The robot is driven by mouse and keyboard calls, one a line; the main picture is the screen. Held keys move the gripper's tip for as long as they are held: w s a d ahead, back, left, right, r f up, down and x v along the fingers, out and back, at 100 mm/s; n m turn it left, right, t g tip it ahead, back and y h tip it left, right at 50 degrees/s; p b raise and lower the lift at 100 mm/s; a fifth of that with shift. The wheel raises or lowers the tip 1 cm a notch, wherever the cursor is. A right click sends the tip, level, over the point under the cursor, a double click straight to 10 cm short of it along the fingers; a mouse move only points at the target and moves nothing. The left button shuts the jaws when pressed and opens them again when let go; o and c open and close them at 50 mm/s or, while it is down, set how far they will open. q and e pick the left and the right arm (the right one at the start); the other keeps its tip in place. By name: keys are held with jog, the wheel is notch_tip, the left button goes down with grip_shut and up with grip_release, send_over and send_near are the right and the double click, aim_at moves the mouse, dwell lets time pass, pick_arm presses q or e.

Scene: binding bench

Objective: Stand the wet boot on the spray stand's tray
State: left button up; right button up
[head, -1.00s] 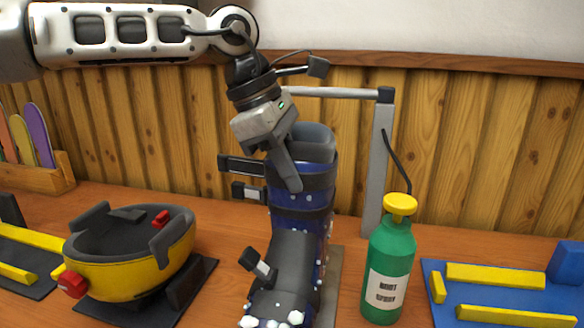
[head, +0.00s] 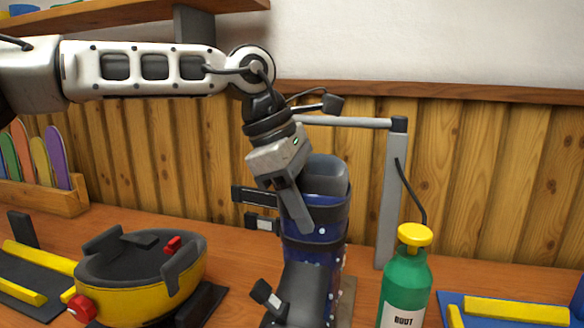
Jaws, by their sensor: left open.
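The wet boot (head: 322,262) is dark blue with grey and black parts and white droplets, and it stands upright right of the middle. Its toe is cut off by the lower picture edge. The spray stand (head: 391,200) has a grey post and a top bar behind the boot. A strip of its tray (head: 347,296) shows beside the boot; the boot hides the rest, and I cannot see the sole's contact. My left gripper (head: 300,215) is open at the boot's upper shaft, one finger in front of it and the other hidden. My right gripper is out of view.
A green spray bottle (head: 405,280) with a yellow cap stands right of the boot. A yellow and black binding (head: 140,284) is at the left, with a wooden rack (head: 45,199) behind it. A blue and yellow fixture (head: 510,313) lies at the lower right.

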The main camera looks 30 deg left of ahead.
pick_arm(q)
jog(key=p+v, duration=0.1)
jog(key=v, duration=1.5)
jog(key=shift+r+p, duration=0.15)
jog(key=shift+p, duration=0.15)
